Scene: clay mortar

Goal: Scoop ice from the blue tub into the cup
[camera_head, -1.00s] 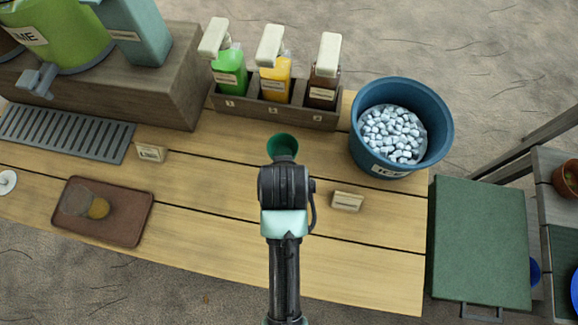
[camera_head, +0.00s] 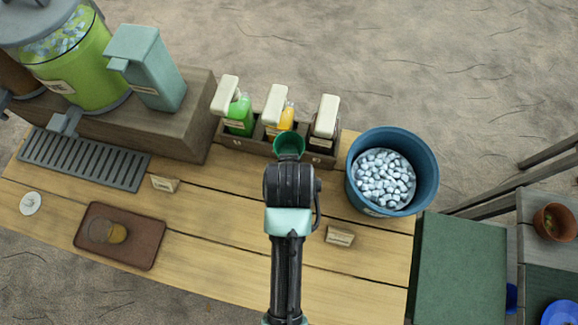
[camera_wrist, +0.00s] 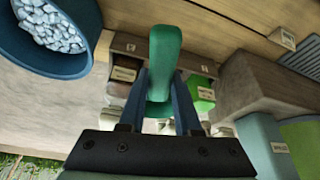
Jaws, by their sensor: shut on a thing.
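My gripper (camera_wrist: 160,88) is shut on a green scoop (camera_wrist: 164,55), held between its two fingers. In the head view the scoop (camera_head: 288,145) shows as a round, hollow green end beyond my wrist, in front of the bottle rack; I see no ice in it. The blue tub (camera_head: 430,175) of ice (camera_head: 384,180) stands to the right of my gripper; it also shows at upper left in the wrist view (camera_wrist: 25,55). What looks like a clear cup (camera_head: 100,230) with something orange at its bottom is on a brown tray (camera_head: 145,250) at lower left.
A rack (camera_head: 318,160) holds green, yellow and dark pump bottles at the back. A green dispenser (camera_head: 90,75) and a teal container (camera_head: 150,75) stand at upper left. A small sign (camera_head: 340,236) sits right of my arm. A green box (camera_head: 455,270) is at right.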

